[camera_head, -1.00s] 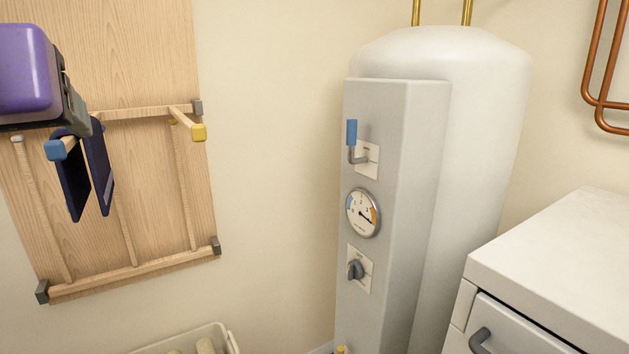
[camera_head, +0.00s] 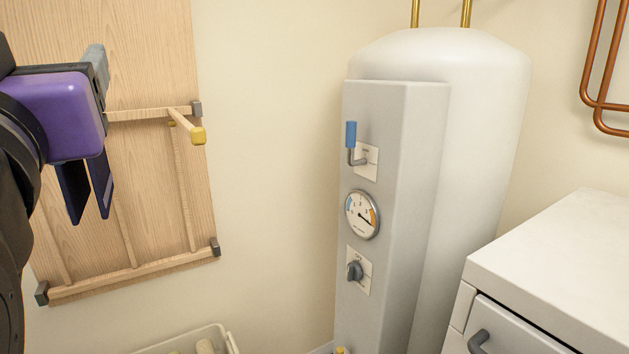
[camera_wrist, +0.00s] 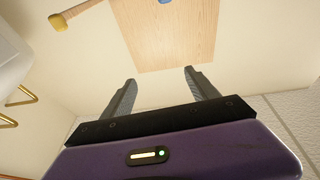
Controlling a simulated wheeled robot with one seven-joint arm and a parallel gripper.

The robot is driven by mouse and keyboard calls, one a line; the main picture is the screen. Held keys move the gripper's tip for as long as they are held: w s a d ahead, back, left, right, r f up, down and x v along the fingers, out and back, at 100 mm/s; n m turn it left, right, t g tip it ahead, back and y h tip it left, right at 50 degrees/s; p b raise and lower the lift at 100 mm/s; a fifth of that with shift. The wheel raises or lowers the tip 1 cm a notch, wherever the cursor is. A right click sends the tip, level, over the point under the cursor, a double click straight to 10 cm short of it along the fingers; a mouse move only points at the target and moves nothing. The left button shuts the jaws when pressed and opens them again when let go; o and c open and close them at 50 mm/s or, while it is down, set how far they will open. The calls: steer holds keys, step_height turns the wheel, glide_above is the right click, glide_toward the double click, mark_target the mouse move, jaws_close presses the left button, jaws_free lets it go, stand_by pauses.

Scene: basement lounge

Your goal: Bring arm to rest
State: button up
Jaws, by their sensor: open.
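My gripper (camera_head: 96,58) is at the left of the head view, its purple body in front of the wooden wall board (camera_head: 150,60). In the wrist view my gripper (camera_wrist: 160,76) has its two grey fingers spread wide apart with nothing between them. Two dark blue flat pieces (camera_head: 100,183) hang below the purple body in the head view. Their upper ends are hidden behind my gripper. The yellow-tipped peg (camera_head: 198,136) is to the right of my gripper, apart from it.
A white tank (camera_head: 470,110) with a grey panel (camera_head: 395,180) carrying a blue-handled lever (camera_head: 351,135), a gauge (camera_head: 362,214) and a knob (camera_head: 355,270) stands right of centre. A white appliance (camera_head: 570,250) is at the right. A pale bin (camera_head: 190,342) is below. The wall between board and tank is clear.

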steer(key=s+d+f+n+p, duration=0.1)
steer(key=d+f, duration=0.6)
steer(key=f, duration=0.3)
steer(key=s+d+f+n, duration=0.1)
steer(key=s+d+f, duration=0.1)
steer(key=d+f, duration=0.7)
steer(key=s+d+f+p, duration=0.1)
steer(key=d+f, duration=0.5)
steer(key=f, duration=0.6)
steer(key=s+d+f+m+g+h+p, duration=0.1)
steer(key=s+d+f+m+h, duration=0.1)
steer(key=s+d+f, duration=0.3)
steer(key=s+d+f+m+g+h, duration=0.1)
steer(key=s+d+f+m+h, duration=0.2)
steer(key=s+d, duration=0.6)
steer(key=s+d+f+m+g+h+p, duration=0.1)
steer(key=s+d+f+h, duration=0.4)
steer(key=s, duration=0.6)
step_height(320, 180, down, 3)
steer(key=shift+d+r+m+g+p, duration=0.15)
steer(key=shift+d+m+g+p, duration=0.2)
steer(key=shift+d+m+g, duration=0.45)
steer(key=shift+w+d, duration=0.1)
steer(key=shift+d, duration=0.2)
